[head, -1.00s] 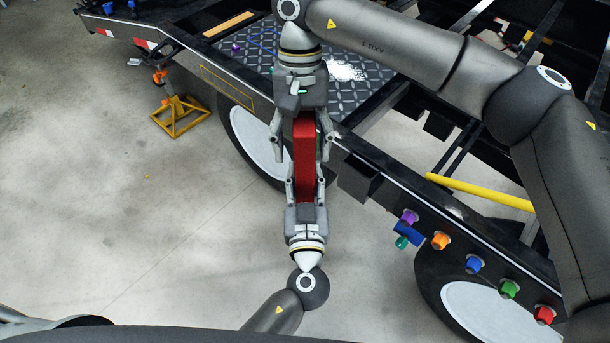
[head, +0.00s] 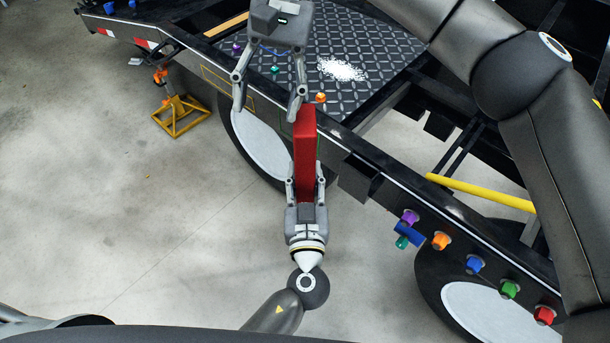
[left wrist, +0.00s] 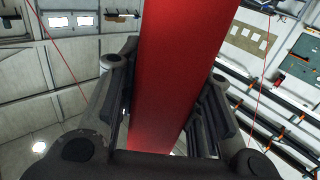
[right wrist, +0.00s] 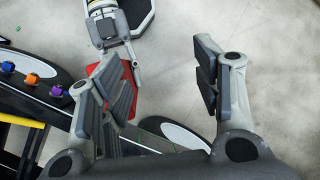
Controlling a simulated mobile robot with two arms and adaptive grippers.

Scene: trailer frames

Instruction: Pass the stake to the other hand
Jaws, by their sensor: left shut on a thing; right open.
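The stake is a long red bar (head: 304,155), standing upright in the head view. My left gripper (head: 304,185) is shut on its lower end. In the left wrist view the red stake (left wrist: 172,75) runs up between the left fingers (left wrist: 165,115). My right gripper (head: 269,100) is open and empty, above and to the left of the stake's top end, apart from the left gripper. In the right wrist view the open right fingers (right wrist: 165,85) have only floor between their tips, and the red stake (right wrist: 128,85) shows partly behind the left-hand finger.
The trailer's tread-plate deck (head: 385,65) lies behind the right gripper, with small coloured pieces and a white patch on it. Coloured knobs (head: 474,264) line the trailer's side rail. A yellow jack stand (head: 180,115) stands at left. Open concrete floor (head: 90,210) lies left of the stake.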

